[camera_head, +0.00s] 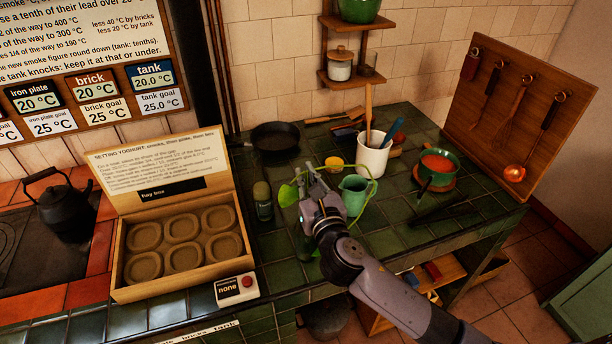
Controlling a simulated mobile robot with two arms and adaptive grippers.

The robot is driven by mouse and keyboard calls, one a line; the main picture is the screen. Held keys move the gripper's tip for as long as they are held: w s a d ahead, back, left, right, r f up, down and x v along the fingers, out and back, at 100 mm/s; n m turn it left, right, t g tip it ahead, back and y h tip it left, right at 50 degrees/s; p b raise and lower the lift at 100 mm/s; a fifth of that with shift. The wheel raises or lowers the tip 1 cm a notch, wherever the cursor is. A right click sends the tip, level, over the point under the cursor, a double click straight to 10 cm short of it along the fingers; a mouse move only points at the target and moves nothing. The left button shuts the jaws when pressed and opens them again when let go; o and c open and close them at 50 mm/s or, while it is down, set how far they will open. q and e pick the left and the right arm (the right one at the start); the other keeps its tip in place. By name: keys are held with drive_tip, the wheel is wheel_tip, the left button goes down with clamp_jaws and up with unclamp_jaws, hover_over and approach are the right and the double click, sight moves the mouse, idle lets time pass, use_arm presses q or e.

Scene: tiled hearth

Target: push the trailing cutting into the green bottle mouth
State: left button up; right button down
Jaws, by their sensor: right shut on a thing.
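My right gripper (312,180) reaches in from the lower right over the tiled counter, shut on the trailing cutting (287,195). A bright green leaf of the cutting shows left of the fingers, and a thin green stem loops out to the right past the green jug. What looks like the green bottle (304,243) stands below and left of the gripper, mostly hidden by it. Its mouth is hidden, so I cannot tell whether the stem is in it. My left gripper is not in view.
A green jug (354,194) and a white utensil crock (372,160) stand close right of the gripper. A dark green jar (263,202) stands to its left, near the open hay box (123,268).

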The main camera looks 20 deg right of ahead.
drive_tip(key=shift+f+b, duration=0.9)
drive_tip(key=shift+f, duration=0.45)
drive_tip(key=c, duration=1.6)
unclamp_jaws()
drive_tip(key=shift+c, duration=0.2)
drive_tip(key=shift+o, duration=0.4)
drive_tip(key=shift+o, duration=1.1)
drive_tip(key=shift+s, duration=0.15)
drive_tip(key=shift+s+p, duration=0.55)
drive_tip(key=shift+s, duration=1.35)
drive_tip(key=shift+s, duration=0.2)
